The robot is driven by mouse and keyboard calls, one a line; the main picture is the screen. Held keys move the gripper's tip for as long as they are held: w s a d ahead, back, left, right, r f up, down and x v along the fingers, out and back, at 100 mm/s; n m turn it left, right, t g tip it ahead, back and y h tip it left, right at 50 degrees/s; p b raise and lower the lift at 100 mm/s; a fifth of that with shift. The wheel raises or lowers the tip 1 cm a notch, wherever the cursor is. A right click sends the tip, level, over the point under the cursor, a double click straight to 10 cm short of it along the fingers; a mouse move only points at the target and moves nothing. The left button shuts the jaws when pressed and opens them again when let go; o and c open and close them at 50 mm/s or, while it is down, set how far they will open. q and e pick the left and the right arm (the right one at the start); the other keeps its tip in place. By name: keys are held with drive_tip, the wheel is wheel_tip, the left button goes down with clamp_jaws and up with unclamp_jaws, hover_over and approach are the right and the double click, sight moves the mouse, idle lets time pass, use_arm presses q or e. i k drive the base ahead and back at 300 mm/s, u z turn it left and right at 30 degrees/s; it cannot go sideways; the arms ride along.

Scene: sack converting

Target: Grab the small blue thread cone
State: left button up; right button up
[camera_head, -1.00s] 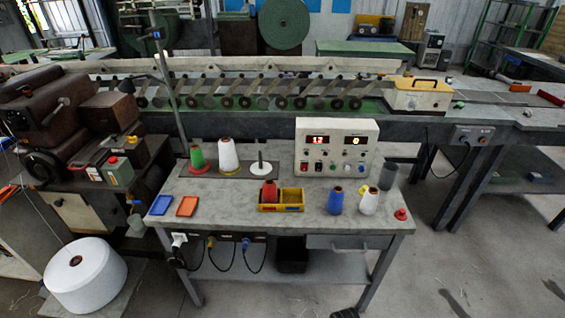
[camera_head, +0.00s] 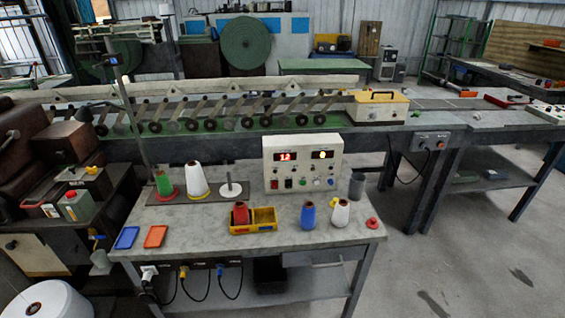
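The small blue thread cone (camera_head: 308,216) stands upright on the grey worktable (camera_head: 190,222), right of the middle. A small white cone (camera_head: 340,213) stands just to its right, with a narrow gap between them. A yellow tray (camera_head: 253,222) with a red cone (camera_head: 241,213) in it lies to its left. Neither of my grippers shows in the head view.
A control box (camera_head: 302,162) with red displays stands behind the blue cone. A grey cup (camera_head: 357,186) and a red knob-like piece (camera_head: 373,223) are to the right. The table front between is clear.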

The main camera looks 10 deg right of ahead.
sight(308, 217)
drive_tip(key=u, duration=3.25)
drive_tip(key=k, duration=1.35)
drive_tip(key=z, duration=1.5)
